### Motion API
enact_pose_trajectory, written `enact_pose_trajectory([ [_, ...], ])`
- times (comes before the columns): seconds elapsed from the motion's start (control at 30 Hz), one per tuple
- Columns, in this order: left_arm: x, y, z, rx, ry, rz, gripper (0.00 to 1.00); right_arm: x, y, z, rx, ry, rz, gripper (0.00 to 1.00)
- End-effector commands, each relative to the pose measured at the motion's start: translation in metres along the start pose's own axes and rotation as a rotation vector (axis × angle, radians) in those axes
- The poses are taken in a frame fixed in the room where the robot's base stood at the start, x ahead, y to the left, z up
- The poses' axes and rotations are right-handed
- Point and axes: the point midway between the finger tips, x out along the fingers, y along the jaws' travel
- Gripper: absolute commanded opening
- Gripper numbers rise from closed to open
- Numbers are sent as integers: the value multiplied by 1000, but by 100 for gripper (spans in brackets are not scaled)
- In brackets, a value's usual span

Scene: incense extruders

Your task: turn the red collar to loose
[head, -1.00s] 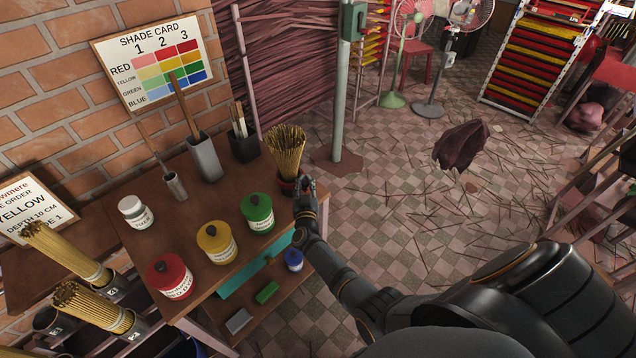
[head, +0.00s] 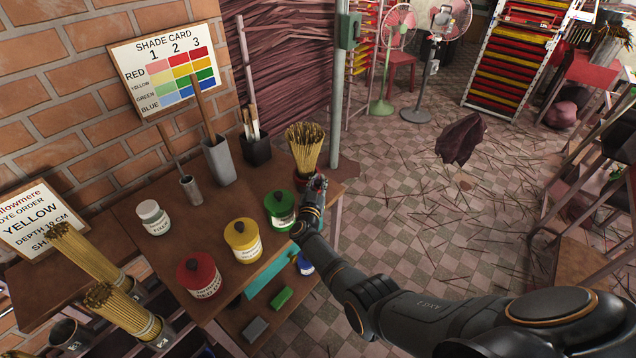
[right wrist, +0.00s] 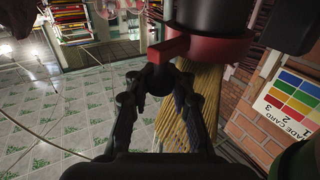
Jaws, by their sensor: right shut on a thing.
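The red collar (right wrist: 210,48) rings a black cylinder (right wrist: 210,14) in the right wrist view, with a red lever (right wrist: 170,49) sticking out to the left. A bundle of thin yellow-brown sticks (right wrist: 192,112) extends from it. In the head view the sticks (head: 304,142) stand at the table's far right corner, and the collar there is mostly hidden by my gripper. My right gripper (right wrist: 158,72) has its fingertips closed together at the lever's end, and it also shows in the head view (head: 319,182). The collar's markings are not readable. My left gripper is out of view.
Green (head: 280,212), yellow (head: 244,243) and red (head: 199,278) jars stand on the table (head: 165,262), left of my right arm. A grey metal post (head: 338,100) rises just behind the sticks. Floor to the right has scattered sticks.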

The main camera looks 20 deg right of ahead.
Motion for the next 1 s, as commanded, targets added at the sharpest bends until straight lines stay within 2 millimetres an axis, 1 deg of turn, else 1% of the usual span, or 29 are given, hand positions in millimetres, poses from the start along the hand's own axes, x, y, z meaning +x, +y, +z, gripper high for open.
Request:
enact_pose_trajectory([
  [0.03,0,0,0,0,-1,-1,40,-4,4,9,-4,-14,5,0],
  [0.1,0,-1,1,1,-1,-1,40,-4,4,9,-3,-14,5,0],
  [0.13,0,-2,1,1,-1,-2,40,-4,4,9,-3,-14,5,21],
  [0.3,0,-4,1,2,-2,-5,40,-3,3,8,-3,-12,3,44],
  [0.33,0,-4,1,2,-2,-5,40,-3,3,7,-2,-11,2,46],
  [0.53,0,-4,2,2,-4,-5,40,-2,2,4,0,-7,1,46],
  [0.6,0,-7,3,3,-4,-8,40,-2,1,4,0,-6,1,46],
  [0.7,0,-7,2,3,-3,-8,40,-1,1,-1,2,-5,2,46],
  [0.77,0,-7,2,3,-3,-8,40,-1,1,-7,3,-4,3,46],
  [0.87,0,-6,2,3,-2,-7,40,-2,2,-21,4,-3,2,46],
  [1.0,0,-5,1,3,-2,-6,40,-2,2,-49,5,-4,1,46],
])
